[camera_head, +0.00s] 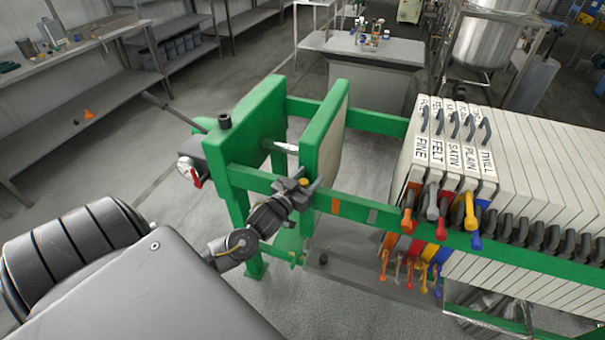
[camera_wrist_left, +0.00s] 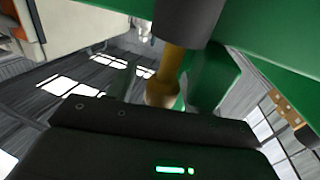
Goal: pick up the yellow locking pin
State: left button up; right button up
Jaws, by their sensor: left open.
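The yellow locking pin (camera_head: 304,181) shows as a small yellow spot at the green rail of the filter press in the head view. In the left wrist view the yellow shaft of the pin (camera_wrist_left: 168,76) extends from a dark grey cylindrical collar (camera_wrist_left: 187,18), close in front of the gripper's dark body. My left gripper (camera_head: 301,187) is open right at the pin, beside the green rail. The head view does not show clearly whether the fingers touch the pin. My right gripper is not in view.
The green press frame (camera_head: 330,125) with its upright plates stands close around the gripper. A stack of labelled white plates (camera_head: 455,150) with coloured-handled taps (camera_head: 470,210) is on the right. Shelves (camera_head: 75,120) stand at the far left, with open floor between.

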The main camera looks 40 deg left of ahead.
pick_arm(q)
jog(key=shift+c, duration=0.4)
jog(key=c, duration=1)
jog(key=shift+o, duration=0.2)
